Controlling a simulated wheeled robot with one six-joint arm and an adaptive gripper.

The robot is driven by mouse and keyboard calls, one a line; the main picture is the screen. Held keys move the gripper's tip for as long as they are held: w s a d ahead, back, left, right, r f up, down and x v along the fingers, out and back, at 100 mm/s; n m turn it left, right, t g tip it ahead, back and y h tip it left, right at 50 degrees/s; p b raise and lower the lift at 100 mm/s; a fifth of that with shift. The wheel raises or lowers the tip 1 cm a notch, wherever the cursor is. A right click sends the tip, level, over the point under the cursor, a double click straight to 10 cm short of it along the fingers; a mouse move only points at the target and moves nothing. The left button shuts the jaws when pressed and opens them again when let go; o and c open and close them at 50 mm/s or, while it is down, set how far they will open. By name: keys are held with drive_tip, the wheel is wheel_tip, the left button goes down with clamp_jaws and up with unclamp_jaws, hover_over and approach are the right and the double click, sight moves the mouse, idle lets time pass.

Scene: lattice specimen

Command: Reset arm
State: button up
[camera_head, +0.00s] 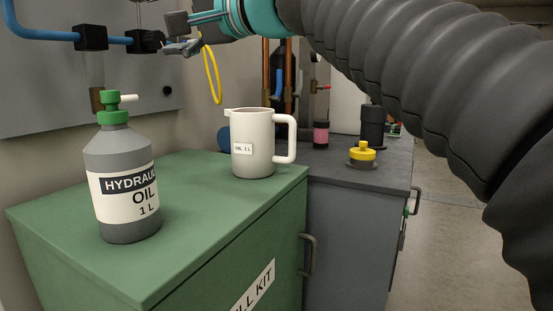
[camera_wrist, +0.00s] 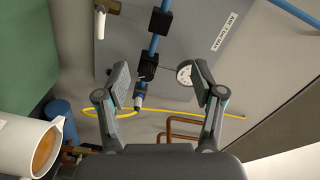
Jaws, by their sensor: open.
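My gripper (camera_head: 180,36) is at the top of the head view, with its black arm reaching in from the right. In the wrist view the two fingers of my gripper (camera_wrist: 160,74) stand apart with nothing held between them. A blue hose with black fittings (camera_wrist: 154,45) shows beyond the gap between the fingers. In the head view this blue hose (camera_head: 40,34) runs along the wall panel to black fittings just left of my gripper. I cannot tell whether a finger touches them.
A hydraulic oil bottle (camera_head: 125,190) and a white pitcher (camera_head: 253,145) stand upright on the green cabinet (camera_head: 200,215). Amber contents show inside the pitcher (camera_wrist: 18,148). A yellow hose (camera_head: 211,75) hangs below my gripper. A grey cabinet (camera_head: 345,235) holds a yellow-topped item (camera_head: 362,152).

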drive_tip(key=s+d+f+h, duration=0.1)
drive_tip(key=d+f+h, duration=0.3)
drive_tip(key=f, duration=0.5)
drive_tip(key=d+f+h, duration=0.2)
drive_tip(key=d+f, duration=0.5)
drive_tip(key=f, duration=0.1)
drive_tip(key=s+d+f+h, duration=0.1)
drive_tip(key=d+f+h, duration=0.3)
drive_tip(key=f, duration=0.5)
drive_tip(key=s+d+f+h, duration=0.2)
drive_tip(key=s+d+f, duration=0.2)
drive_tip(key=f, duration=0.4)
drive_tip(key=s+d+f+n+g+h, duration=0.1)
drive_tip(key=s+d+f+h, duration=0.1)
drive_tip(key=s+d+f, duration=0.3)
drive_tip(key=s+d+f+g+h, duration=0.1)
drive_tip(key=s+d+f, duration=0.3)
drive_tip(key=d+f, duration=0.3)
wheel_tip(320, 180, down, 5)
drive_tip(key=shift+s+d+r+n+h, duration=0.2)
drive_tip(key=shift+s+d+n+h, duration=0.1)
drive_tip(key=shift+s+h, duration=0.1)
